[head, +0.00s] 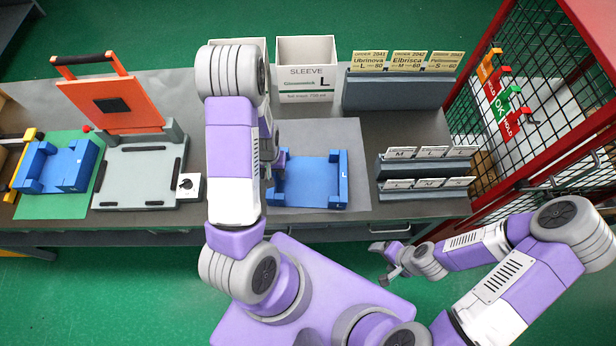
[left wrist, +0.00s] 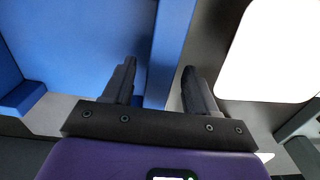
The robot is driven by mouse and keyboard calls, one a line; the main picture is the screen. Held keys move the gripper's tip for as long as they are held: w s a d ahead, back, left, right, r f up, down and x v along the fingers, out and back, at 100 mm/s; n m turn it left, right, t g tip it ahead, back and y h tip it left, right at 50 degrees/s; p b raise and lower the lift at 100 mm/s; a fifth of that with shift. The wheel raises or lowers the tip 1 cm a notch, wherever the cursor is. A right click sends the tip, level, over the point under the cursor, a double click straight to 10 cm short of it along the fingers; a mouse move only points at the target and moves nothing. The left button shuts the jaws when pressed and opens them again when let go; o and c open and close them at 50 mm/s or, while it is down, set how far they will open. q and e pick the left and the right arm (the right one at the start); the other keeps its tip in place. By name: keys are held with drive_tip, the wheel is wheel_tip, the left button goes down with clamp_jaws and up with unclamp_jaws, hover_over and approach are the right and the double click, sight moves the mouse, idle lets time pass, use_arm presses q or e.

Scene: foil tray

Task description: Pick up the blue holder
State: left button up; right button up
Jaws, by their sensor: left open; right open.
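A blue holder (head: 312,182) with raised side walls lies on a grey mat in the middle of the table in the head view. Its left part is partly hidden by my left arm. My left gripper (head: 277,168) is at the holder's left side. In the left wrist view the jaws (left wrist: 160,85) are open, and a blue wall of the holder (left wrist: 170,45) shows in the gap between the fingers. I cannot tell whether the fingers touch it. My right gripper (head: 388,262) is open and empty, in front of the table, away from the holder.
A second blue holder (head: 62,168) lies on a green mat at the left. An orange-lidded grey press (head: 140,165) and a small white box (head: 189,187) stand beside it. Grey card racks (head: 425,170) are right of the mat, with a red mesh cage (head: 540,110) further right.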

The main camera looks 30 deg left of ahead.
use_arm(q)
wheel_tip(320, 180, down, 3)
drive_tip(key=shift+w+r, duration=0.15)
drive_tip(key=shift+r, duration=0.05)
clamp_jaws()
drive_tip(key=shift+r, duration=0.1)
